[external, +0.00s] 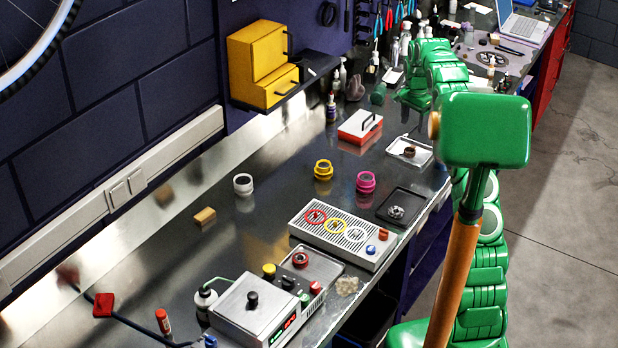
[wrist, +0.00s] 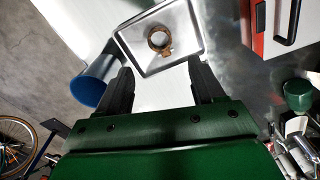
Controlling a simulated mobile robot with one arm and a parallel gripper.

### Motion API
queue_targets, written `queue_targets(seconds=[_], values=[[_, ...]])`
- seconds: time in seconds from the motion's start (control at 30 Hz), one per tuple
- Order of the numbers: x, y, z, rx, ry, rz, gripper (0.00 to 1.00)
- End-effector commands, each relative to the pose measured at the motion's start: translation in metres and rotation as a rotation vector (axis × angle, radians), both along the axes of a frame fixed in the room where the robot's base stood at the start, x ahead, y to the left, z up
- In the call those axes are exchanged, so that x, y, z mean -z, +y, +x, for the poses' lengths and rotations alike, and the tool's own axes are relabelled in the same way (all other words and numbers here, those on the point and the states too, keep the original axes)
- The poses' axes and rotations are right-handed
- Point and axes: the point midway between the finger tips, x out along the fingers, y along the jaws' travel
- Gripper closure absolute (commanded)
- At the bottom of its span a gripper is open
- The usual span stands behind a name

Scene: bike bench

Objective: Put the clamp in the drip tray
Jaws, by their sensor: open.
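A brown ring with a small tab (wrist: 160,41), which looks like the clamp, lies in a shallow pale metal tray (wrist: 127,47). In the external view the ring (external: 409,151) and tray (external: 425,159) are near the bench's right edge. My gripper (wrist: 161,63) is open, with its two dark fingers apart at the tray's near side in the wrist view. The ring is beyond the fingertips, with nothing held. My arm hides the gripper in the external view. I cannot tell for sure which tray is the drip tray.
A blue-ended cylinder (wrist: 92,88) stands close beside my left finger. A red and white case (external: 360,127) sits near the pale tray. A green cup (external: 378,93), yellow ring (external: 323,170), pink ring (external: 366,182) and slotted grey board (external: 345,238) are around. Bare bench lies between them.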

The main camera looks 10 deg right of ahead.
Motion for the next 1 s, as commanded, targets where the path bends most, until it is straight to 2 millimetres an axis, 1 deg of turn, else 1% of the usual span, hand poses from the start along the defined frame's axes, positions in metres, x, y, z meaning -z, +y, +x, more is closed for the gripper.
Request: queue_targets(seconds=[0.1,0.2,0.47,0.57,0.67,0.77,1.0], values=[[-0.013,0.0,0.0,-0.001,-0.001,0.0,0.32],[-0.019,0.0,0.0,-0.001,-0.001,-0.001,0.32],[-0.023,0.0,-0.001,-0.003,0.0,0.0,0.32],[-0.027,0.002,-0.008,-0.017,0.003,-0.002,0.32],[-0.036,0.005,-0.023,-0.048,0.008,-0.001,0.32],[-0.047,0.01,-0.043,-0.089,0.015,-0.003,0.32],[-0.068,0.02,-0.095,-0.196,0.03,-0.002,0.32]])
